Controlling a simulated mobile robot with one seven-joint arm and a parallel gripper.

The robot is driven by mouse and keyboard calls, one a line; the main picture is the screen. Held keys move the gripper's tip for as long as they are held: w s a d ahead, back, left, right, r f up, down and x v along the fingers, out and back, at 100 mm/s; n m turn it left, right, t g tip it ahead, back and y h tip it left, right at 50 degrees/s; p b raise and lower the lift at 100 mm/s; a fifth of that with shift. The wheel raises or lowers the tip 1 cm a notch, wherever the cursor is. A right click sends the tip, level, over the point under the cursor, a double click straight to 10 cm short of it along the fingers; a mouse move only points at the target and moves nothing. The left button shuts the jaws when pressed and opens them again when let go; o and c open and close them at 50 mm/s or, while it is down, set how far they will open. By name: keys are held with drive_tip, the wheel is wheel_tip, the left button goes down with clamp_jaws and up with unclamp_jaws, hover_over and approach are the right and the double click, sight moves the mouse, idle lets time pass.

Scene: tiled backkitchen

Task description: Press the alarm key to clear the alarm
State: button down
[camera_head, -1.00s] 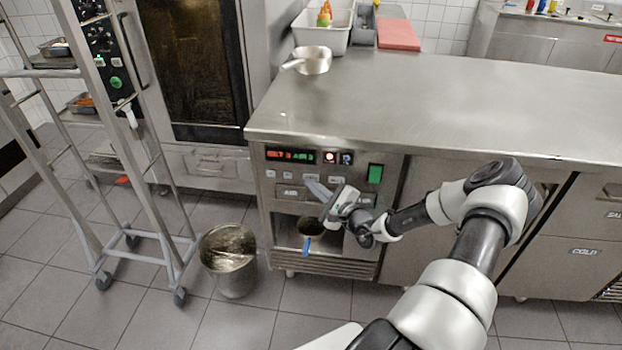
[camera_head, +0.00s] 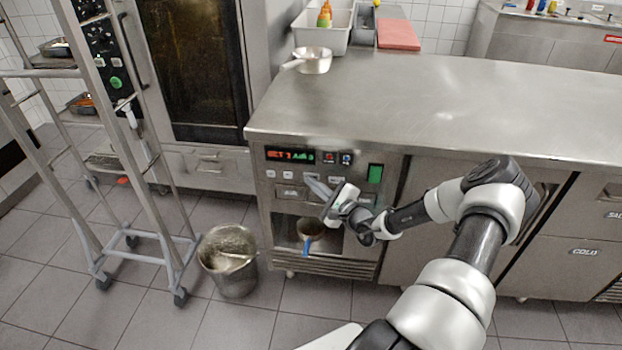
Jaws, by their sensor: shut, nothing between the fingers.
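The control panel (camera_head: 271,187) is on the front of the steel counter unit. It has a lit red and green display (camera_head: 290,155), two small square indicators with red (camera_head: 329,157) and blue (camera_head: 346,158) marks, and rows of small pale keys (camera_head: 270,173). The key labels are too small to read, so I cannot tell which is the alarm key. My gripper (camera_head: 311,181) is shut and empty, its fingertips over the key rows and hiding part of them. I cannot tell whether they touch a key.
A pan with a blue handle (camera_head: 308,243) sits in the open bay below the panel. A green switch (camera_head: 375,173) is right of the keys. A metal bucket (camera_head: 229,262) and a wheeled rack (camera_head: 150,245) stand at left. A saucepan (camera_head: 313,60) is on the counter (camera_head: 440,105).

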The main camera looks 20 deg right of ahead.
drive_tip(key=shift+s, duration=0.1)
drive_tip(key=shift+s+a+p, duration=0.5)
drive_tip(key=shift+s+p, duration=0.2)
drive_tip(key=shift+p, duration=0.05)
drive_tip(key=shift+s+a+p, duration=0.7)
drive_tip(key=shift+s+p, duration=0.1)
drive_tip(key=shift+s, duration=0.25)
drive_tip(key=shift+s+a+p, duration=0.7)
drive_tip(key=shift+s+p, duration=0.1)
drive_tip(key=shift+s, duration=0.25)
